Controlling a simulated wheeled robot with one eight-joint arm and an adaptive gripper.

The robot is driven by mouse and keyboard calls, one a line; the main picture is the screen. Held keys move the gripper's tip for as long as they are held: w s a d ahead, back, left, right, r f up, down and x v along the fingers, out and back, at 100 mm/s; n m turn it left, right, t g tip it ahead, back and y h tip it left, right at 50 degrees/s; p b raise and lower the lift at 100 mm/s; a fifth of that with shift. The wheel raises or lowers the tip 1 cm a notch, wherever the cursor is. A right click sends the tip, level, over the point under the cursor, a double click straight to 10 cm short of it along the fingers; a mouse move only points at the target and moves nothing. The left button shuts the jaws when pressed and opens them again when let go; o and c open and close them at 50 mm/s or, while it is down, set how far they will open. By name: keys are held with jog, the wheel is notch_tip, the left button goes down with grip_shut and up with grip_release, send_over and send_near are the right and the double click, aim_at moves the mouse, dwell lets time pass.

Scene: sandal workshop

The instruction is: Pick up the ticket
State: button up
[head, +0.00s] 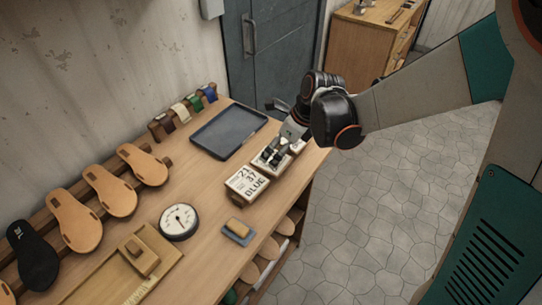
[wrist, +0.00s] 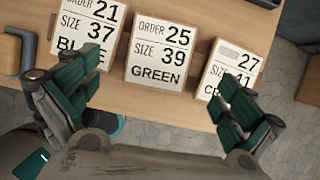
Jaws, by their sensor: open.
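Three white tickets with black print stand in a row near the table's front edge. The ticket reading 21, 37, BLUE (head: 247,184) is nearest in the head view; it is at left in the wrist view (wrist: 88,30). The middle ticket reads ORDER 25, SIZE 39, GREEN (wrist: 160,50). The right ticket (wrist: 234,70) shows 27, and its lower lines are partly covered by a finger. My gripper (wrist: 155,82) is open and empty, its fingers spread either side of the GREEN ticket. In the head view my gripper (head: 275,152) hangs over the middle and far tickets, partly hiding them.
A dark tray (head: 229,131) lies behind the tickets. Tan soles (head: 76,220) lean along the wall. A rack of coloured straps (head: 183,112) stands at the back.

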jog(key=b+x, duration=0.2)
jog(key=x, duration=0.3)
jog(key=shift+w+f, duration=0.1)
jog(key=shift+f, duration=0.2)
jog(key=c, duration=1.2)
